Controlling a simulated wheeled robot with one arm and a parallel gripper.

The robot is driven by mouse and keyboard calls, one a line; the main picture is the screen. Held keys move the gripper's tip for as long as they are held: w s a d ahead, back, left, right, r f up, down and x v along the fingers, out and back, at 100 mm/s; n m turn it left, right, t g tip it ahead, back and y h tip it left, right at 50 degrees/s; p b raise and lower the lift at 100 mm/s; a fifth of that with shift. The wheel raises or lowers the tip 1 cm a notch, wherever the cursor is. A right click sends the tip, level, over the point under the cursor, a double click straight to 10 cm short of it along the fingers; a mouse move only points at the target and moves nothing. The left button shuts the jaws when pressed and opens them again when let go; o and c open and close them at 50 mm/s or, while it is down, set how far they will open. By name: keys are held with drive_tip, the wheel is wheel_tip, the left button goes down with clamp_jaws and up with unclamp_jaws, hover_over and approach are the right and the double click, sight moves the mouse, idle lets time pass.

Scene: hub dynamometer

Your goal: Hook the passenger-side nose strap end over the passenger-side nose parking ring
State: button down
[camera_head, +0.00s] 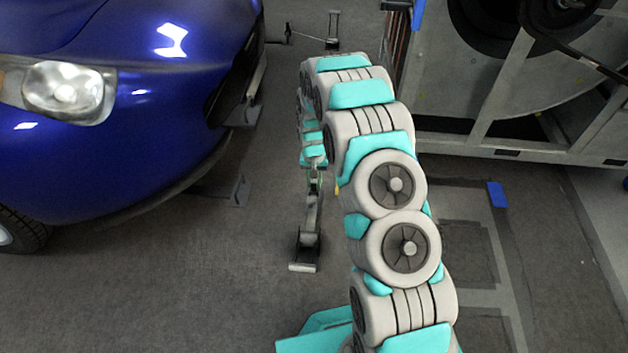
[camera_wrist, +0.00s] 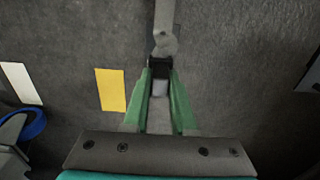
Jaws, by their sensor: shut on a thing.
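My gripper (camera_head: 313,166) hangs at the end of my arm, low over the floor and right of the blue car's nose. In the wrist view its green fingers (camera_wrist: 160,82) are shut on the dark end piece of the strap end (camera_wrist: 158,66). A grey metal piece (camera_wrist: 165,42) runs from just beyond the fingertips to the top edge. In the head view a slim grey floor post (camera_head: 308,225) with a dark foot stands right under the gripper. I cannot make out the parking ring, nor whether the strap end touches it.
The blue car (camera_head: 130,110) fills the left. A dynamometer frame (camera_head: 500,110) stands at the right. Another small floor stand (camera_head: 331,35) is at the back. A yellow floor mark (camera_wrist: 111,90) lies left of the fingers. The floor in front is clear.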

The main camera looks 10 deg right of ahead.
drive_tip(key=shift+f, duration=0.7)
drive_tip(key=c, duration=0.6)
unclamp_jaws()
drive_tip(key=shift+c, duration=0.2)
wheel_tip(320, 180, up, 8)
drive_tip(key=shift+f+p, duration=0.15)
drive_tip(key=shift+p, duration=0.35)
